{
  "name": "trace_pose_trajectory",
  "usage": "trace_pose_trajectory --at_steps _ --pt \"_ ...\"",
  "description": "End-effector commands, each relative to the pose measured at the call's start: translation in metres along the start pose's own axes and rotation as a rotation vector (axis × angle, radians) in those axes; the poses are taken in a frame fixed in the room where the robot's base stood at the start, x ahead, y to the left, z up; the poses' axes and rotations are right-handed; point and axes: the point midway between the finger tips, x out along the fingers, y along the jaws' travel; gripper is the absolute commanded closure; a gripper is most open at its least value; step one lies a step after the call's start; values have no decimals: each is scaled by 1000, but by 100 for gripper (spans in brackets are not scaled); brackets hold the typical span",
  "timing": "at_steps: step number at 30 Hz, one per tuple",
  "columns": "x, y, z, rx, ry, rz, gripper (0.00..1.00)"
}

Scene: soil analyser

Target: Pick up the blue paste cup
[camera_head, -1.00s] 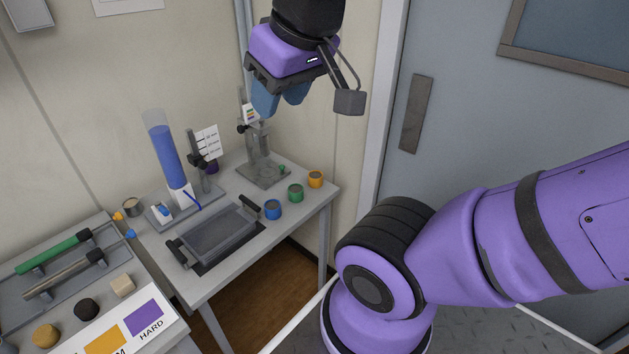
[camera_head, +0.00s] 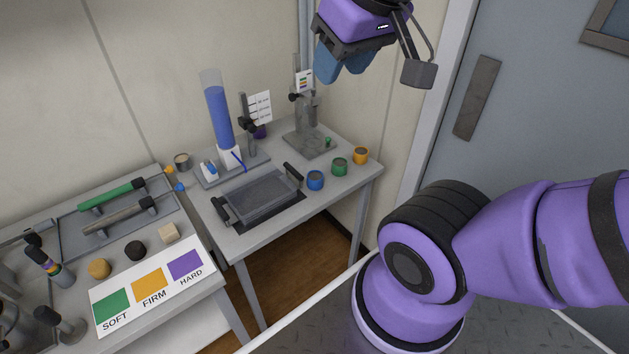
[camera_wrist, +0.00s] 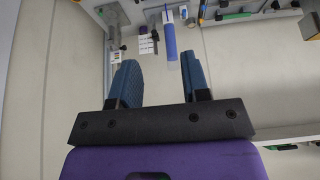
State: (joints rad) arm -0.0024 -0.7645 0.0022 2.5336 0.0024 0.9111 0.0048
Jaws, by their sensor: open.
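The blue paste cup (camera_head: 315,180) stands upright on the grey table, at its front edge, right of the dark tray. In the head view my gripper (camera_head: 341,72) is raised above the back of the table, well above the cup and apart from it. In the wrist view its two blue fingers (camera_wrist: 158,80) are spread with nothing between them. I cannot make out the blue cup in the wrist view.
A green cup (camera_head: 340,167) and an orange cup (camera_head: 360,155) stand right of the blue one. A dark handled tray (camera_head: 258,196), a tall blue cylinder (camera_head: 219,118) and a metal stand (camera_head: 308,125) share the table. A side bench holds a colour card (camera_head: 150,287).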

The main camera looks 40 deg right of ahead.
Motion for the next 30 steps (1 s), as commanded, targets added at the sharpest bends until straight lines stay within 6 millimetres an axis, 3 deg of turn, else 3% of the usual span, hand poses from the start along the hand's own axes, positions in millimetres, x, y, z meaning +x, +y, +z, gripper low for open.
trace_pose_trajectory --at_steps 1,4,8,14,23,30 --pt "0 0 0 0 0 0 53" --pt "2 0 -2 8 -8 -3 30" --pt "11 0 -10 56 -55 -19 30" --pt "42 4 -33 212 -183 -76 30" --pt "99 20 -66 485 -365 -178 30" --pt "151 44 -86 724 -488 -266 30"
